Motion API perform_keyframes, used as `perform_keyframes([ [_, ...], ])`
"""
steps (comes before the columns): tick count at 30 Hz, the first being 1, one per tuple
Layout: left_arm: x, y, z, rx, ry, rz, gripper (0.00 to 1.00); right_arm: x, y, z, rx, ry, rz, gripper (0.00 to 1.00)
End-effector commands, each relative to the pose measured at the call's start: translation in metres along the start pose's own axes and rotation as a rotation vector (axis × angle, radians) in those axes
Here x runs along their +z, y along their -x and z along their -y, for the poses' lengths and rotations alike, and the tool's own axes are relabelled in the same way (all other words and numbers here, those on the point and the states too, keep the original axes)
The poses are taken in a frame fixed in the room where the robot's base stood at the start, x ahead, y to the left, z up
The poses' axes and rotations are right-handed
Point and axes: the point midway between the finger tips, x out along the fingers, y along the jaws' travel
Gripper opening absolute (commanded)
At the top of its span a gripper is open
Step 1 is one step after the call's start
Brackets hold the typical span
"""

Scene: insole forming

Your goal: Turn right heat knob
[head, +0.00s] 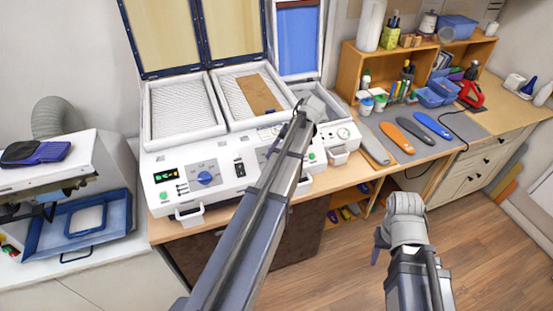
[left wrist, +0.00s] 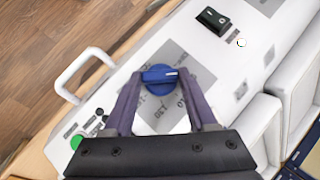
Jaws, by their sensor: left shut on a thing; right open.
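The right heat knob (left wrist: 160,74) is blue with a white pointer line and sits on a grey dial plate. My left gripper (left wrist: 160,86) is shut on it, with one purple finger on each side. In the head view my left arm covers this knob and most of the gripper. The matching left heat knob (head: 204,178) is in plain view on the white forming machine's front (head: 225,196). My right gripper (head: 388,246) is open and empty, over the floor at the lower right, away from the machine.
Beside the held knob are a green button (left wrist: 76,141), a white handle (left wrist: 84,72) and a black rocker switch (left wrist: 211,18). Raised lids stand behind the machine. Insoles (head: 397,138) lie on a grey mat to the right. The floor (head: 350,272) is clear around my right gripper.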

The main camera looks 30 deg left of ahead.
Motion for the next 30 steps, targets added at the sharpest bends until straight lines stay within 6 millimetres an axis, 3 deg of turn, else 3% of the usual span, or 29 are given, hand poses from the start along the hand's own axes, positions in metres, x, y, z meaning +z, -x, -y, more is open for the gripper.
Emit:
perform_keyframes([
  [30, 0.008, -0.01, -0.015, -0.639, -0.721, -0.001, 0.02, -0.006, -0.099, 0.009, 0.003, 0.012, -0.001, 0.5],
])
